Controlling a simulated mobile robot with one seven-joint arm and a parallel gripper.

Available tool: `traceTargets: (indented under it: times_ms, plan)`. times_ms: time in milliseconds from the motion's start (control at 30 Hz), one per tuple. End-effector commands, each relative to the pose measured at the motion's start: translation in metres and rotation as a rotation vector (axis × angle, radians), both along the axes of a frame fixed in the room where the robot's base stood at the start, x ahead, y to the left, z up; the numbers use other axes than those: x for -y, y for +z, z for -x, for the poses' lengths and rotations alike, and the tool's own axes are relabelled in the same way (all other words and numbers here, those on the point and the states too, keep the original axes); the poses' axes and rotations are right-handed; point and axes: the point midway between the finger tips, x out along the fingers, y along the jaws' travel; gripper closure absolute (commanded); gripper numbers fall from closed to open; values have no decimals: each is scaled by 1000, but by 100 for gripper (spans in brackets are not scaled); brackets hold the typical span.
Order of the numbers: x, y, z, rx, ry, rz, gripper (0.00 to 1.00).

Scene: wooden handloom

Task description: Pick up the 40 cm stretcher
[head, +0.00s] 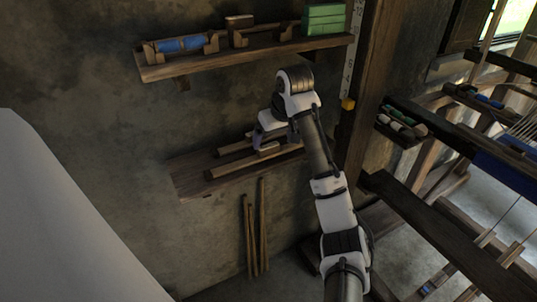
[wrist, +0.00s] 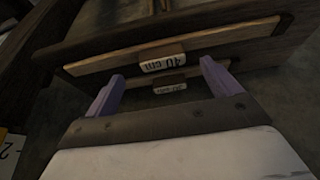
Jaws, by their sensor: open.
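The 40 cm stretcher (wrist: 225,34) is a pale wooden bar with a tag reading "40 cm" (wrist: 163,62). It appears to be the front bar (head: 228,170) on the lower wall shelf (head: 190,182) in the head view. My gripper (wrist: 162,70) is open, its two purple fingers apart, with the tag just beyond and between the fingertips. I see no contact with the bar. In the head view my gripper (head: 270,140) is over the lower shelf, and my arm hides the shelf's right part.
A second bar (head: 234,147) lies behind on the same shelf; a smaller tag (wrist: 169,88) shows between my fingers. The upper shelf (head: 160,72) holds blue rolls (head: 182,44) and green boxes (head: 325,18). Several sticks (head: 252,235) lean below. A wooden post (head: 370,90) stands right.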

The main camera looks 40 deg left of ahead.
Motion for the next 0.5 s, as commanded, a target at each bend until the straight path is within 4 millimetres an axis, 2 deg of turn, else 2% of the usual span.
traceTargets:
  times_ms: [133,400,500]
  plan:
    - [-6,-9,-1,-2,-1,1,11]
    - [-21,-43,-6,-1,-1,1,11]
    - [-23,-48,-6,1,-1,0,11]
